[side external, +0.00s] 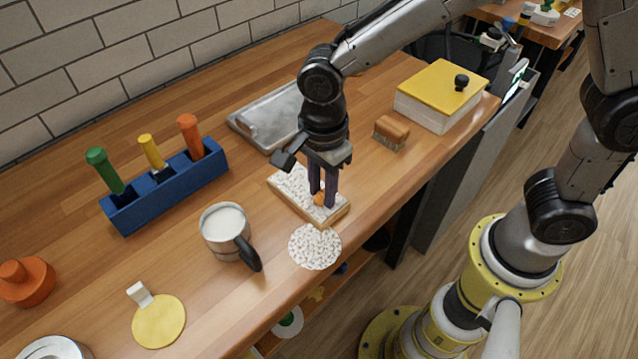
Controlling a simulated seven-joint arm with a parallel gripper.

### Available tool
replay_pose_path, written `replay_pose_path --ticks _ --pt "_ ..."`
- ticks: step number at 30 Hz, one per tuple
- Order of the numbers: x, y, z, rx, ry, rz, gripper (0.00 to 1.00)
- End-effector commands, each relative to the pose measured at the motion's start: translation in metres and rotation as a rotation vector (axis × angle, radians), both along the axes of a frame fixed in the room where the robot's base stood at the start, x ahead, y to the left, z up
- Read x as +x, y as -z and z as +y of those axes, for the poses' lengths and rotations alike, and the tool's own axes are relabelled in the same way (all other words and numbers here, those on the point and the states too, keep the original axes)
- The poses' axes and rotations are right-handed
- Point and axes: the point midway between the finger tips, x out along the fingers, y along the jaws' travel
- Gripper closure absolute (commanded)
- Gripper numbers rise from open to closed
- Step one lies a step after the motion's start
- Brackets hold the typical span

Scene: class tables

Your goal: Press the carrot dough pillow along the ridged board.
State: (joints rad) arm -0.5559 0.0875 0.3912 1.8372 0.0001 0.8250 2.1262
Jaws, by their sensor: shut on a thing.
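The ridged board (288,185) is a small wooden-edged board with a white, speckled top, lying near the table's front edge. A small orange piece, which looks like the carrot dough pillow (319,198), is at the fingertips of my gripper (322,199). My gripper points down over the right part of the board, shut on the dough piece. The fingers hide part of the dough. I cannot tell whether the dough touches the board's surface.
A white speckled disc (315,247) lies just in front of the board. A mug (226,232) stands to the left, a brush (391,132) to the right, and a metal tray (262,122) behind. A blue rack (168,187) holds colored-handled tools. A yellow-lidded box (442,95) stands far right.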

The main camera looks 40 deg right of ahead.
Motion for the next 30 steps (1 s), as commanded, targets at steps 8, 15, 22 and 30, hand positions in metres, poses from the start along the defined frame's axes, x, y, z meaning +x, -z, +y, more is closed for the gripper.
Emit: replay_pose_path --ticks 8,15,22,30 --pt "-0.002 0.001 -0.001 -0.004 0.0 0.007 1.0" --pt "-0.001 -0.014 0.0 -0.001 0.0 0.001 1.0" --pt "0.0 -0.031 0.0 0.0 0.0 0.0 1.0" --pt "0.0 -0.051 0.0 0.001 0.0 -0.001 1.0"
